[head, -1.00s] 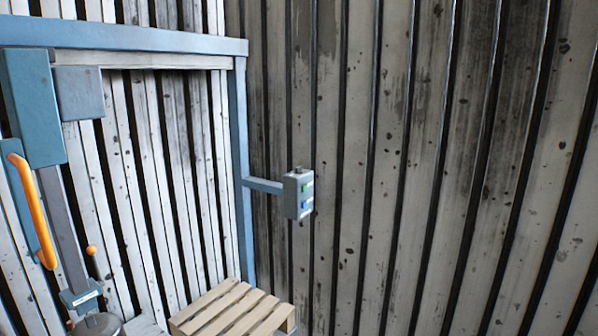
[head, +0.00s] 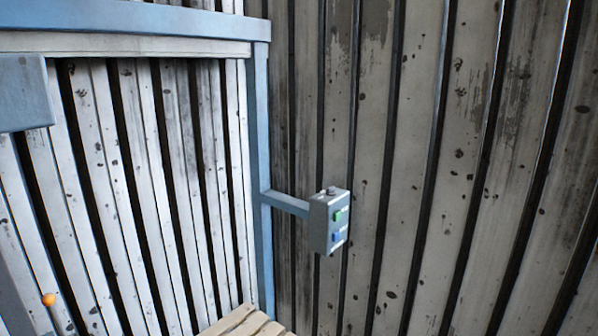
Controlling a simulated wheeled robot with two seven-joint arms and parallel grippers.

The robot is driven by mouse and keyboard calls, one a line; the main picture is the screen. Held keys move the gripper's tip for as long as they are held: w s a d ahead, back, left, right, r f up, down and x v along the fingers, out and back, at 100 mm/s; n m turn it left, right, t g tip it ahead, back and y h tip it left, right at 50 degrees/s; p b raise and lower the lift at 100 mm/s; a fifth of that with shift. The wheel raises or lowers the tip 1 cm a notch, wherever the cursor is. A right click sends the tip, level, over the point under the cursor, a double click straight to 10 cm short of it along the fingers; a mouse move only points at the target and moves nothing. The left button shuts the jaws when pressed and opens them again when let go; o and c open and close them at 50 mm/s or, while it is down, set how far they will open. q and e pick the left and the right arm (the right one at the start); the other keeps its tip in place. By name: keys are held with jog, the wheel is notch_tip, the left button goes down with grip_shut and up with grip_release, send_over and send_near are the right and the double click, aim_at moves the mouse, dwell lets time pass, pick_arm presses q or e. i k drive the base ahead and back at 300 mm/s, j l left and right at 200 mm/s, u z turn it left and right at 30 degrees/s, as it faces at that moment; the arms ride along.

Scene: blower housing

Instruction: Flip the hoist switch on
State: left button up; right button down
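The hoist switch box (head: 322,226) is a small grey box on a blue arm (head: 287,203) that sticks out from the blue frame post. Its right-hand face carries a green button or switch (head: 338,216) above a blue one (head: 336,237). A small grey knob sits on top of the box. I cannot tell from this view whether the switch is on or off. Neither of my grippers is in view.
A blue gantry frame (head: 262,170) with a top beam stands at the left. A blue-grey block (head: 22,95) hangs at the left edge. An orange-knobbed lever (head: 49,300) is low left. Wooden pallet slats (head: 245,322) show at the bottom. Corrugated walls (head: 440,150) stand behind.

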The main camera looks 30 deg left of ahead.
aim_at(330, 192)
jog(key=i+j+u, duration=0.3)
jog(key=i, duration=0.4)
jog(key=i+u, duration=0.35)
jog(key=i, duration=0.4)
